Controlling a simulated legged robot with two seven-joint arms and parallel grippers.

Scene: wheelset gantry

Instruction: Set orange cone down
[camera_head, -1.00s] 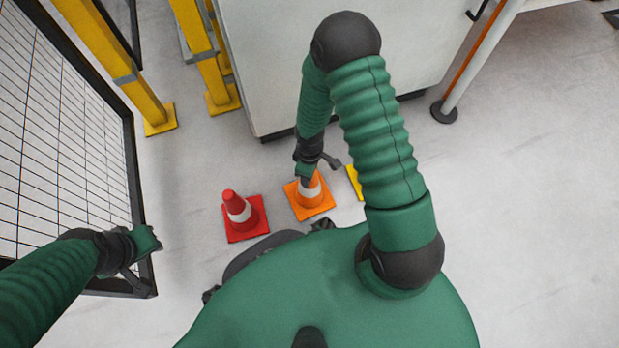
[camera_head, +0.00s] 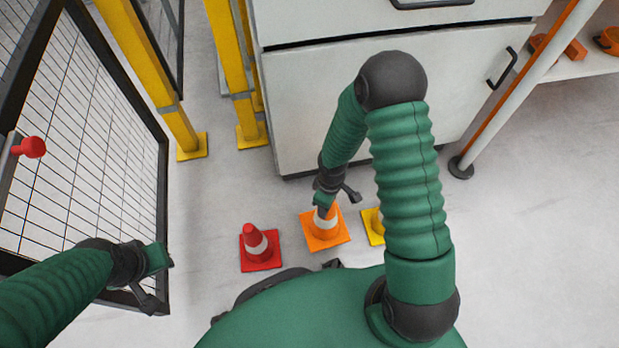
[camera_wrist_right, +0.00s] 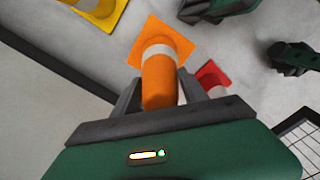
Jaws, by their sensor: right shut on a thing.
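The orange cone (camera_head: 325,235), with a white band and square base, is upright between the red cone (camera_head: 258,248) and the yellow cone (camera_head: 374,226). Its base is at or very near the floor; I cannot tell if it touches. My right gripper (camera_head: 326,204) is shut on the cone's upper part from above. In the right wrist view my gripper's fingers (camera_wrist_right: 160,88) lie on both sides of the orange cone (camera_wrist_right: 160,65). My left gripper (camera_head: 158,280) hangs by the mesh fence at the left, away from the cones; its jaw opening is unclear.
A pale cabinet (camera_head: 400,90) stands behind the cones. Yellow posts (camera_head: 235,70) and a black mesh fence (camera_head: 90,140) are at the left. A slanted white post (camera_head: 500,110) stands at the right. My right arm partly hides the yellow cone. The floor at the right (camera_head: 550,200) is clear.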

